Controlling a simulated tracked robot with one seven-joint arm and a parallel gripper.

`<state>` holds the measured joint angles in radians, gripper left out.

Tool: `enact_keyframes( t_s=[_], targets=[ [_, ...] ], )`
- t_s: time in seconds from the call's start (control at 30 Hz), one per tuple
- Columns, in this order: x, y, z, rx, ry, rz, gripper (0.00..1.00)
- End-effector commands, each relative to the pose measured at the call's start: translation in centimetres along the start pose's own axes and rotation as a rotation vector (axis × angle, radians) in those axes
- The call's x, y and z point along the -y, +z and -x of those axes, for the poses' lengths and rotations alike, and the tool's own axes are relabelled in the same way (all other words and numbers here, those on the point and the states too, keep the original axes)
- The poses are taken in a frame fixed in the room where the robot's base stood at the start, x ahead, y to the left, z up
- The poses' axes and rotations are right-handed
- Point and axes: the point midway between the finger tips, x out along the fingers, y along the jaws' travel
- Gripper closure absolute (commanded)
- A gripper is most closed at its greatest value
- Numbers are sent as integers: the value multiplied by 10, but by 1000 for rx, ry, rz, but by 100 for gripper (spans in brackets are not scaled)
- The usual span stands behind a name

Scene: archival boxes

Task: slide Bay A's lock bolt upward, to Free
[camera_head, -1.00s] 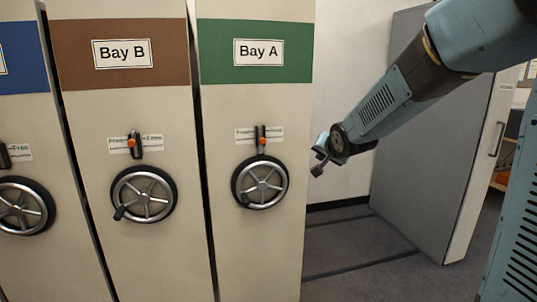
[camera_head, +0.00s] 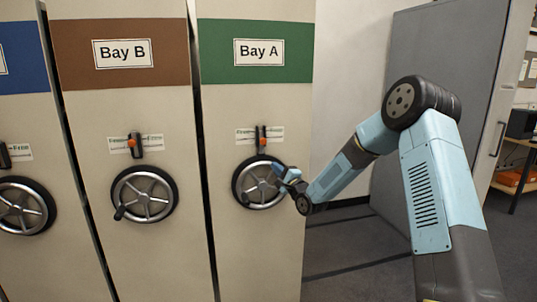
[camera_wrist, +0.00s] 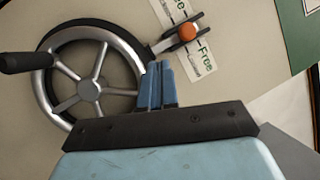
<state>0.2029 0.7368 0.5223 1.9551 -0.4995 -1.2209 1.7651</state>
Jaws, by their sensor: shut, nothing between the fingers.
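Bay A's lock bolt has an orange knob (camera_head: 262,141) on a dark upright slot, just above the Bay A handwheel (camera_head: 249,201). A pale printed label strip (camera_head: 245,134) lies behind it. The slot's upper part shows above the knob. In the wrist view the orange knob (camera_wrist: 187,32) is clear, with "Free" lettering beside it. My gripper (camera_head: 278,169) is shut and empty, below and right of the knob, in front of the wheel's upper right rim. In the wrist view its blue fingers (camera_wrist: 159,66) are together beside the rim, apart from the knob.
The Bay A handwheel (camera_wrist: 90,90) with its dark crank handle (camera_wrist: 27,62) is close to my fingers. Bay B's panel (camera_head: 131,230), with its own bolt and wheel, stands to the left. Open floor (camera_head: 340,260) lies right of Bay A, before a grey cabinet (camera_head: 440,50).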

Motion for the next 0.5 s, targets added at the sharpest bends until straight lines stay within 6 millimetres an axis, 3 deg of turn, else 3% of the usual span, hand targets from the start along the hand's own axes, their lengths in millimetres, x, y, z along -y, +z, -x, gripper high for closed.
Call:
enact_keyframes(
  t_s=[0.2, 0.5],
  targets=[
    [-30, -15, 4, 57, -201, -303, 100],
    [-48, -30, 19, 123, -393, -559, 100]
  ],
)
